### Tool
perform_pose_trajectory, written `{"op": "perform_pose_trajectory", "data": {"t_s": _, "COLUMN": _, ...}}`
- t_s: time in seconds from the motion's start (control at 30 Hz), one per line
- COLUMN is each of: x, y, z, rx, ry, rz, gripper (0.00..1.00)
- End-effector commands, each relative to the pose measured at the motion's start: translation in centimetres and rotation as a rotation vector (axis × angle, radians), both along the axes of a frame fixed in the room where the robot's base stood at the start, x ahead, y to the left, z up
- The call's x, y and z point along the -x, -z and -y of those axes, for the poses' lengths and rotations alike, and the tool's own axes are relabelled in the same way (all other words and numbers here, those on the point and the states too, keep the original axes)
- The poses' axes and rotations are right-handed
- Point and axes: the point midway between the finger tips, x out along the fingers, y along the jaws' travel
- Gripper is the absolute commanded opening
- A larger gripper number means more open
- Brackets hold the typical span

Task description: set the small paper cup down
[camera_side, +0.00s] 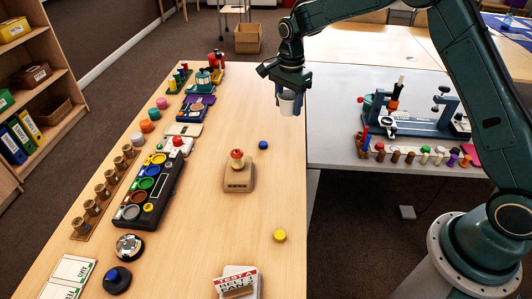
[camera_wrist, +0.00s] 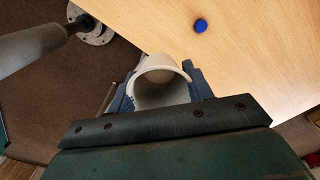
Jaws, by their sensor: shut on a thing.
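The small paper cup (camera_side: 287,107) is white and hangs between the fingers of my gripper (camera_side: 290,96) in the side view, near the right edge of the wooden table (camera_side: 210,240). In the wrist view the cup (camera_wrist: 160,88) shows its open mouth and hollow inside. The blue fingers of my gripper (camera_wrist: 160,92) press on its left and right sides. The cup looks held above the surface, with its base not clearly visible. How high it is above the table is hard to tell.
A blue disc (camera_side: 263,145) and a yellow disc (camera_side: 279,235) lie on the wooden table. A small stand with a reddish knob (camera_side: 238,175) is left of them. A sorting tray (camera_side: 150,190) lies further left. A grey table (camera_side: 340,100) with apparatus adjoins at right.

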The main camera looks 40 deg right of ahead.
Motion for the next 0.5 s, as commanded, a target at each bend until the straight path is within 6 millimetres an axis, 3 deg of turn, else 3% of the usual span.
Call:
{"op": "perform_pose_trajectory", "data": {"t_s": 0.27, "x": -0.8, "y": 0.0, "z": -3.3, "rx": -0.001, "ry": -0.103, "rz": 0.002, "gripper": 0.3}}
{"op": "perform_pose_trajectory", "data": {"t_s": 0.5, "x": -1.7, "y": -0.1, "z": -10.6, "rx": -0.004, "ry": -0.328, "rz": 0.003, "gripper": 0.3}}
